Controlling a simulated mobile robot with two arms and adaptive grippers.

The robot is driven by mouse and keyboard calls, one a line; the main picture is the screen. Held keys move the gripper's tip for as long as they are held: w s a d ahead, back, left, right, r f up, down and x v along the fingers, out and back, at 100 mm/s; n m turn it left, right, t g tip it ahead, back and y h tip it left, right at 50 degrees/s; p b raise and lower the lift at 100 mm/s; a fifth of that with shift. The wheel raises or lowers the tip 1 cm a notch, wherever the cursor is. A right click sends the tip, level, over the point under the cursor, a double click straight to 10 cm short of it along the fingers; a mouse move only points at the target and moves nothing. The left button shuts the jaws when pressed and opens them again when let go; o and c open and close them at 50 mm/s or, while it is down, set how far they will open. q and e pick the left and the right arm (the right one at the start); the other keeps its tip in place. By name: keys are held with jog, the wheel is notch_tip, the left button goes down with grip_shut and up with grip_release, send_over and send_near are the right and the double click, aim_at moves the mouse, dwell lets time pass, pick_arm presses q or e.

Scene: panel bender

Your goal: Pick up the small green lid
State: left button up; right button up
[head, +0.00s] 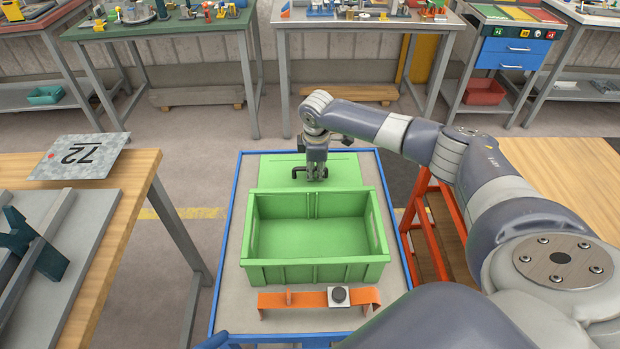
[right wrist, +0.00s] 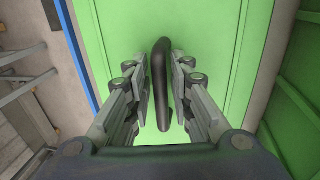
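The small green lid (head: 335,170) is a flat green panel lying on the blue-framed cart, behind the green crate (head: 318,273). A dark bar handle (head: 297,171) stands up from it. My right gripper (head: 311,176) is over the lid, pointing down at the handle. In the right wrist view the black handle (right wrist: 161,75) stands between the two fingers of my right gripper (right wrist: 162,78), with narrow gaps on both sides. The lid's green face (right wrist: 215,40) fills the middle behind them. My left gripper is not in view.
The crate is open and looks empty. An orange bracket strip (head: 310,299) with a dark round knob lies in front of it on the cart (head: 229,280). A wooden table (head: 135,190) stands at left with a plate marked 12 (head: 80,157). A red-orange frame (head: 435,225) stands close right.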

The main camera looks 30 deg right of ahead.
jog(key=shift+c, duration=0.2)
grip_shut()
